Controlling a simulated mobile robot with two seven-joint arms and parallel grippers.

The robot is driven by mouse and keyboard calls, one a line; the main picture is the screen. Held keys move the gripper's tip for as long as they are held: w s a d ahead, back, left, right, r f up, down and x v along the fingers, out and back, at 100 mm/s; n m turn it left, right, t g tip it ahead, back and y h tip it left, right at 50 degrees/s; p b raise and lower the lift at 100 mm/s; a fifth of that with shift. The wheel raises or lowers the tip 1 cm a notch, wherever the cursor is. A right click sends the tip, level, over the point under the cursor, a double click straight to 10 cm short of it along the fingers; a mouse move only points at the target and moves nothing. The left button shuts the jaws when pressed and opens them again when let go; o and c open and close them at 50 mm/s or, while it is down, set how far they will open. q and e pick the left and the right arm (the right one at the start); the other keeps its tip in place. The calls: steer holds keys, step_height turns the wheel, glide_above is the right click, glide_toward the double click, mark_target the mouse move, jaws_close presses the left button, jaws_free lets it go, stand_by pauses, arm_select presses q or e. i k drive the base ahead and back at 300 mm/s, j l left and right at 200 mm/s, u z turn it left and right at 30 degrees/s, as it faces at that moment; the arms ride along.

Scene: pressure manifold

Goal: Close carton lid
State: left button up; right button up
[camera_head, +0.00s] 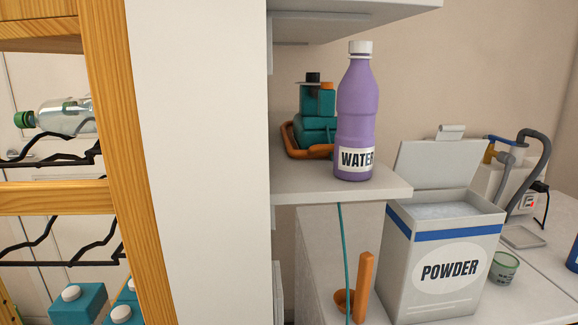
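The carton (440,265) is a white box with a blue band and a "POWDER" label, standing upright on the counter at the right. Its lid (437,165) is open and stands up at the back edge, leaning back slightly. A small tab (450,132) sticks up at the lid's top edge. Pale powder (441,210) shows inside the carton's opening. Neither of my grippers is in view.
A purple water bottle (357,115) stands near the edge of a white shelf (340,190), left of and above the carton. A green cup (503,268) and a pump with hoses (512,170) are to the carton's right. An orange scoop (361,288) is left of it.

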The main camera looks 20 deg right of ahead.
mark_target(446, 161)
steer(key=k+j+z, duration=0.1)
steer(key=z, duration=0.4)
steer(key=k+j+z, duration=0.1)
steer(key=z, duration=0.35)
steer(key=k+z, duration=0.1)
steer(key=z, duration=0.4)
steer(key=i+l+u, duration=0.15)
steer(key=l, duration=0.25)
steer(key=l+u, duration=0.2)
steer(key=l, duration=0.15)
steer(key=i+l+u, duration=0.15)
steer(key=l, duration=0.3)
